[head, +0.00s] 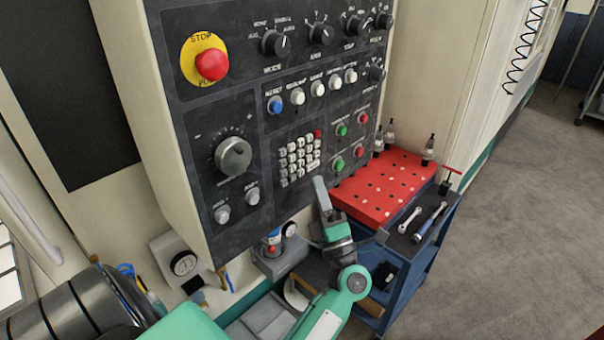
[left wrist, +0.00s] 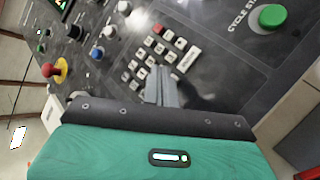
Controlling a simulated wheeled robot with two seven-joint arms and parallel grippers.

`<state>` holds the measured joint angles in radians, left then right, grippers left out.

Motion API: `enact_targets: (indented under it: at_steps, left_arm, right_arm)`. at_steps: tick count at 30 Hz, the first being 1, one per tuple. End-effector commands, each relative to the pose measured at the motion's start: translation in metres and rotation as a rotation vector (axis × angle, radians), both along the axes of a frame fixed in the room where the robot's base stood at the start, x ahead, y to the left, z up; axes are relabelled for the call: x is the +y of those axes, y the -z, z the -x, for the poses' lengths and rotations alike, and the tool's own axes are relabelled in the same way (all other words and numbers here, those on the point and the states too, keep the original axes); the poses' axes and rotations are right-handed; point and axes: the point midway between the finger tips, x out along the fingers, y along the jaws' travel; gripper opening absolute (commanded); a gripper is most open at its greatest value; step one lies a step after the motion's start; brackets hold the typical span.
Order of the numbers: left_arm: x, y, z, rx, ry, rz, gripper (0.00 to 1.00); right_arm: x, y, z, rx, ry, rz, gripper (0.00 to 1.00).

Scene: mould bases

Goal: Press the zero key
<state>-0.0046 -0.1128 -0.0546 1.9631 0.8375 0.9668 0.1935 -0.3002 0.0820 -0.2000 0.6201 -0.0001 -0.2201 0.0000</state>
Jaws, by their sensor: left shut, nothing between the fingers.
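The keypad (head: 299,158), a block of small white keys with one red key, sits low on the dark control panel (head: 245,110). It also shows in the left wrist view (left wrist: 158,50). The key labels are too small to read, so I cannot tell which one is zero. My left gripper (head: 319,183) is shut and empty, its fingers pointing up toward the lower right of the keypad. In the left wrist view the closed fingertips (left wrist: 162,74) overlap the lower keys. I cannot tell whether they touch a key. My right gripper is not in view.
A red stop button (head: 212,65), a large dial (head: 233,157), green and red buttons (head: 341,130) and a row of round knobs surround the keypad. A red pegboard tray (head: 385,185) on a blue cart stands to the right, with tools beside it. The floor beyond is clear.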

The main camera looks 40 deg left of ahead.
Motion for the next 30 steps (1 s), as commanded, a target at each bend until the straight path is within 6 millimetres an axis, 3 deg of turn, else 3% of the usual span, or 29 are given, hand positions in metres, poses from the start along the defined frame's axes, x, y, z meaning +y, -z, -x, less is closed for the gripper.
enact_targets:
  at_steps: [11,30]
  left_arm:
    - [-0.034,0.000,0.003,0.000,-0.001,0.000,0.00]
    - [-0.035,0.000,0.003,0.000,-0.002,-0.001,0.00]
  right_arm:
    - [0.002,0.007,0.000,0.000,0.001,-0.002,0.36]
    - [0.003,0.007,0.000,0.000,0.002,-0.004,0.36]
